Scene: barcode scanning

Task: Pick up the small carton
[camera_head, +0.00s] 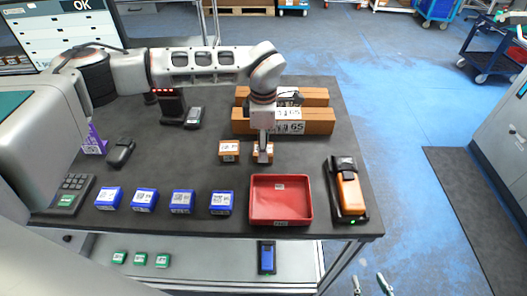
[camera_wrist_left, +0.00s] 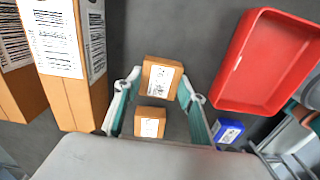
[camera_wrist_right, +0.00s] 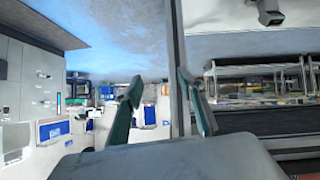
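Two small orange-brown cartons with white labels lie on the dark table. The right-hand carton (camera_head: 257,156) is partly covered by my left gripper (camera_head: 263,151); the other carton (camera_head: 229,150) lies to its left. In the left wrist view my left gripper (camera_wrist_left: 161,77) is open, with the right-hand carton (camera_wrist_left: 162,74) between its fingertips. Whether the fingers touch it I cannot tell. The other carton (camera_wrist_left: 150,124) appears lower, between the fingers' bases. My right gripper (camera_head: 371,284) is open and empty beyond the table's front edge; its fingers also show in the right wrist view (camera_wrist_right: 160,76).
A red tray (camera_head: 255,217) sits just in front of the cartons. Long cardboard boxes (camera_head: 243,128) lie behind. An orange scanner (camera_head: 350,193) stands in its holder at right. Several blue boxes (camera_head: 182,201) line the front. Some table between the keypad and cartons is clear.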

